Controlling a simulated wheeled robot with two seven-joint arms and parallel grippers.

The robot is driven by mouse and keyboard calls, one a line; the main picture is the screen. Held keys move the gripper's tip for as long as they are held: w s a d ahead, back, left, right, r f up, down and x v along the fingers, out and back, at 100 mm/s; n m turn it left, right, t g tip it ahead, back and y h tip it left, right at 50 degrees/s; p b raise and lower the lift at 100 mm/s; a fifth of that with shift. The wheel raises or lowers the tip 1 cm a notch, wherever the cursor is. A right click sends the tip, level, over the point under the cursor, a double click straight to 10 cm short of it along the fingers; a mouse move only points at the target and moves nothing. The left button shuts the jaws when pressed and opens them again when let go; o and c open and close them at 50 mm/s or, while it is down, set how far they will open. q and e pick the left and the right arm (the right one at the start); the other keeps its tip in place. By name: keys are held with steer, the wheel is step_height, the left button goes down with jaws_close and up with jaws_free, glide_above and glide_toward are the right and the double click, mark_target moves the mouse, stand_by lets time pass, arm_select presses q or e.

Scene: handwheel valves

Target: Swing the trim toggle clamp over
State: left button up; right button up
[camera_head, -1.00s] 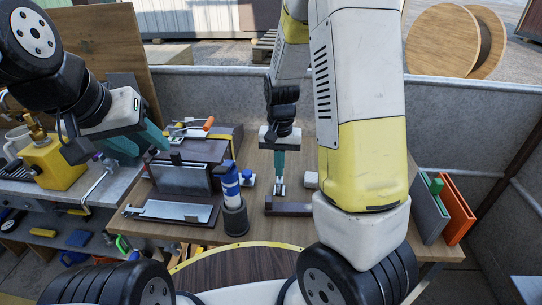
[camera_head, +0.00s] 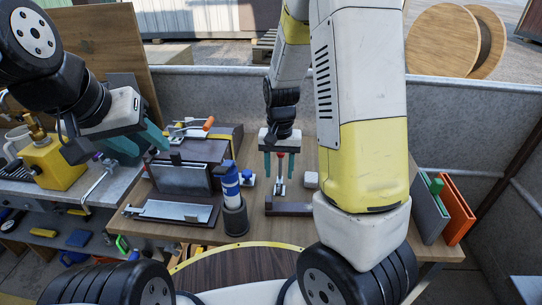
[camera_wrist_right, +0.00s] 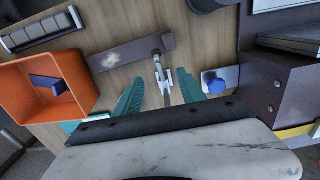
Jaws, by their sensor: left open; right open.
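A small toggle clamp with a red-tipped upright handle (camera_head: 281,160) and a pale metal foot stands behind a dark bar (camera_head: 290,208) on the bench. In the right wrist view its metal linkage (camera_wrist_right: 160,68) shows near the dark bar (camera_wrist_right: 132,53). My right gripper (camera_head: 281,175) is open, with one teal finger on each side of the handle and a gap visible on both sides. In the right wrist view the open fingers (camera_wrist_right: 163,90) flank the clamp; the handle's end is hard to make out. My left gripper (camera_head: 152,149) is open and empty at the left, away from this clamp.
A blue knob (camera_head: 249,181) sits close left of the clamp and a white block (camera_head: 311,180) close right. A blue-and-white cylinder in a dark holder (camera_head: 235,218) stands front left. Another lever has an orange grip (camera_head: 208,124). An orange bin (camera_wrist_right: 55,85) shows in the wrist view.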

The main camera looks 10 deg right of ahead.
step_height(320, 180, up, 7)
stand_by(0.6)
